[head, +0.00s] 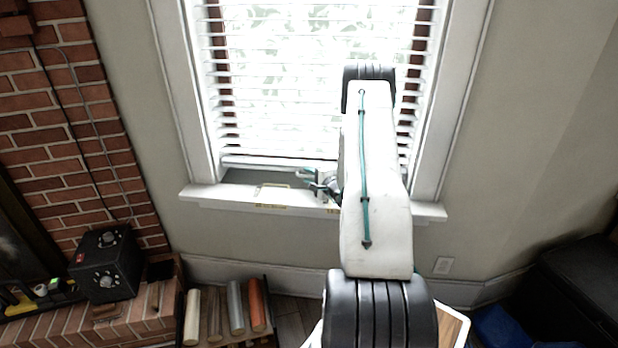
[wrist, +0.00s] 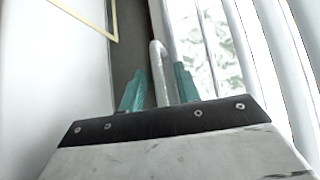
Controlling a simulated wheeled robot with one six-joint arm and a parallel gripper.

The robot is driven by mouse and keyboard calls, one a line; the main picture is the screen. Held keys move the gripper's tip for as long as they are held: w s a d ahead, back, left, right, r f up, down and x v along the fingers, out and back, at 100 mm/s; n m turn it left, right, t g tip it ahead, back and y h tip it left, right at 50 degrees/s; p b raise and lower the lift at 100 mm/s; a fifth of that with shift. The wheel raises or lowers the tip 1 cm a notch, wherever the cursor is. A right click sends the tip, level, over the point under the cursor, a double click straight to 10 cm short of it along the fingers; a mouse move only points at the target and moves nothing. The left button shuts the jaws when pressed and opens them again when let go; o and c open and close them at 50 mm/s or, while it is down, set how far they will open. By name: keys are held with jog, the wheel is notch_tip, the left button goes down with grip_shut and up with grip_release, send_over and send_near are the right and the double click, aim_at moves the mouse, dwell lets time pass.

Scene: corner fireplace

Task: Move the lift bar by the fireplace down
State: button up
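The white lift bar (head: 275,163) runs along the bottom of the window blind, a little above the sill. In the wrist view a pale bar with a rounded end (wrist: 158,75), which looks like this lift bar, lies between my two teal fingers. My gripper (head: 308,178) is at the window, with its fingers pointing left in the head view. In the wrist view my gripper (wrist: 158,88) is open, with one finger on each side of the bar and gaps showing. My arm hides the right part of the bar in the head view.
The white sill (head: 225,197) lies just below my gripper. White blind slats (head: 275,100) hang above the bar. The brick fireplace (head: 60,130) is at the left, with a black box (head: 106,265) on its ledge. Several rolls (head: 236,307) stand below the window.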

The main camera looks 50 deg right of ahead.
jog(key=v, duration=0.8)
